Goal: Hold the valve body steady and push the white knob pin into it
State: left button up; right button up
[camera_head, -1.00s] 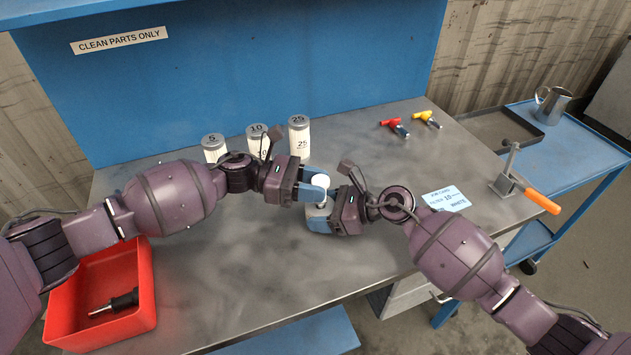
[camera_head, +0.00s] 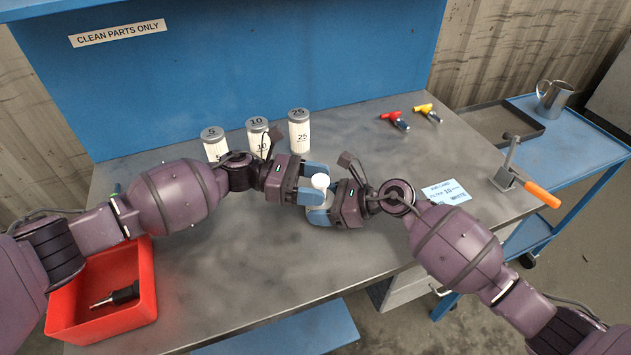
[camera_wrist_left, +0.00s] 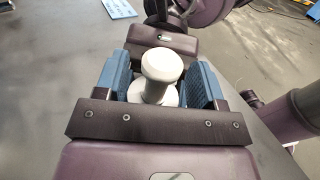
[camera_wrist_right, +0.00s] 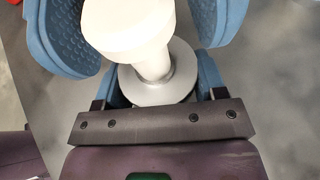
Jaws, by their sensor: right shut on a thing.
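The white knob pin (camera_head: 320,181) stands upright between my two grippers, its round head on top. In the left wrist view its head (camera_wrist_left: 162,65) and stem rise from a pale round part, the valve body (camera_wrist_left: 168,98). My left gripper (camera_head: 313,184) is open, a finger on each side of the knob, with gaps visible. My right gripper (camera_head: 327,204) is shut on the valve body, below the knob. In the right wrist view the stem enters the valve body (camera_wrist_right: 172,90) through its round flange; the lower part is hidden.
Three numbered canisters (camera_head: 299,131) stand behind my left gripper. A red bin (camera_head: 68,312) with a dark tool is at the front left. Red (camera_head: 395,119) and yellow-handled (camera_head: 427,112) parts, a card (camera_head: 446,192) and an orange-handled clamp (camera_head: 541,194) lie right. The front middle bench is clear.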

pick_arm(q)
jog(key=shift+r, duration=0.1)
notch_tip(320, 180, up, 10)
jog(key=shift+f, duration=0.1)
dwell(0.6)
pick_arm(e)
jog(key=o, duration=1.3)
jog(key=shift+d, duration=0.1)
jog(key=v, duration=1.1)
jog(key=shift+s+d+r, duration=0.1)
jog(key=shift+d+r, duration=0.2)
